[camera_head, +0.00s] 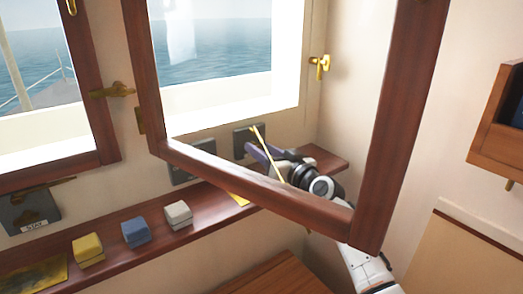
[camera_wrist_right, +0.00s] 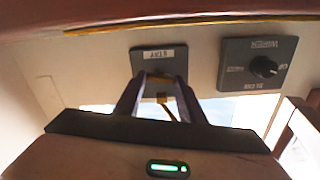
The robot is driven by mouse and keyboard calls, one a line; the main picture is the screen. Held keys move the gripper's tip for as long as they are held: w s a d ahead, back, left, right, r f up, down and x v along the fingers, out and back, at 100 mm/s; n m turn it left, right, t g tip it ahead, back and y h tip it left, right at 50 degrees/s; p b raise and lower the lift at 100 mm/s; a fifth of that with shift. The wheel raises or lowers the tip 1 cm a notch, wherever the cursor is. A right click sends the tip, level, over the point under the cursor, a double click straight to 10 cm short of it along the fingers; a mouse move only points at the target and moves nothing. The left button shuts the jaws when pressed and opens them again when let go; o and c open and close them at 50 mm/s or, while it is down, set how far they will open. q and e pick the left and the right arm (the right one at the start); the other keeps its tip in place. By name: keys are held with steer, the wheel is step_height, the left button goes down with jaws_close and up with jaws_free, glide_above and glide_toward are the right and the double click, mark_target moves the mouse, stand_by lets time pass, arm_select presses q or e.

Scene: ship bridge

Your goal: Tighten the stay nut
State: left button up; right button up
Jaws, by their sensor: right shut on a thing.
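In the head view, my right gripper (camera_head: 262,152) is behind the lower rail of the open wooden window sash (camera_head: 250,187), its purple fingers pointing toward the wall. A thin brass stay bar (camera_head: 258,136) slants beside the fingers. In the right wrist view, the fingers of my right gripper (camera_wrist_right: 160,88) are shut on a small brass piece (camera_wrist_right: 163,98), which looks like the stay nut; the fingers partly hide it. A dark plate with a label reading like STAY (camera_wrist_right: 158,55) lies straight beyond the fingertips. My left gripper is out of view.
The sash hangs across my right arm. A wooden shelf (camera_head: 120,253) below the windows holds a yellow box (camera_head: 88,248), a blue box (camera_head: 136,232) and a white box (camera_head: 178,214). A dark knob panel (camera_wrist_right: 258,65) is right of the fingers. A wooden rack (camera_head: 497,145) stands at right.

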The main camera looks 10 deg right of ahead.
steer(key=m, duration=0.3)
steer(key=shift+m, duration=0.4)
steer(key=m+p, duration=0.1)
steer(key=m, duration=0.3)
steer(key=shift+m, duration=0.3)
steer(key=m+p, duration=0.1)
steer(key=m, duration=0.2)
steer(key=shift+f+m+p, duration=0.15)
steer(key=shift+m+p, duration=0.55)
steer(key=shift+m, duration=1.3)
steer(key=o, duration=1)
steer(key=shift+d, duration=0.1)
steer(key=shift+o, duration=0.2)
